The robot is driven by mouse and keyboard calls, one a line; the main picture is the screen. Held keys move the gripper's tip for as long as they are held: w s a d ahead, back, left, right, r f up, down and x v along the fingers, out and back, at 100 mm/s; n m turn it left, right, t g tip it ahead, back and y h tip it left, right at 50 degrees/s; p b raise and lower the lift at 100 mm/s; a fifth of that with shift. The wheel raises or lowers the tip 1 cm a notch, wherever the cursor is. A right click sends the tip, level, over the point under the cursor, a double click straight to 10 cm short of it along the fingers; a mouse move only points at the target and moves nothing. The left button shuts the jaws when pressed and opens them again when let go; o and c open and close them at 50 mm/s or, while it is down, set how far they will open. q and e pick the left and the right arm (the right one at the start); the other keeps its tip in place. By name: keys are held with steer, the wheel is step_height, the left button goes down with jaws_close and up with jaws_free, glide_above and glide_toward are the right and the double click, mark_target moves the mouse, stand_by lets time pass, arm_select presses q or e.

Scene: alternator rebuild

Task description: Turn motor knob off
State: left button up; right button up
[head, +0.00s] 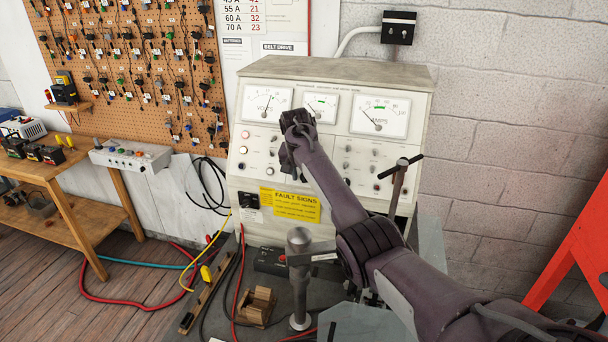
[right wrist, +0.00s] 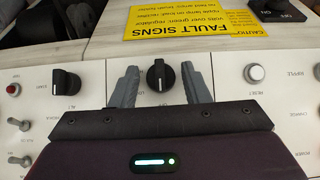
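My right gripper (head: 293,140) is at the front panel of the grey-white test bench (head: 400,170) in the head view, and it hides part of the controls. In the right wrist view my right gripper (right wrist: 160,72) is open, with one finger on each side of a black knob (right wrist: 158,76) with a white pointer line. Gaps show between the fingers and the knob. The knob's name label is not readable, so I cannot tell for sure that it is the motor knob. A second black knob (right wrist: 66,80) sits to the left. My left gripper is not in view.
A yellow fault signs label (head: 290,205) is on the panel. In the right wrist view, a reset button (right wrist: 255,73) and toggle switches (right wrist: 18,160) are nearby. A post with a crossbar (head: 398,185) stands before the panel at right. Meters (head: 380,116) line the top.

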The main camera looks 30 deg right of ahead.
steer(key=shift+o, duration=0.8)
steer(key=shift+r, duration=0.15)
steer(key=b+v, duration=0.3)
steer(key=v, duration=0.4)
steer(key=shift+r+b, duration=0.25)
steer(key=shift+b, duration=0.05)
steer(key=shift+s+a+f, duration=0.1)
steer(key=shift+a, duration=0.05)
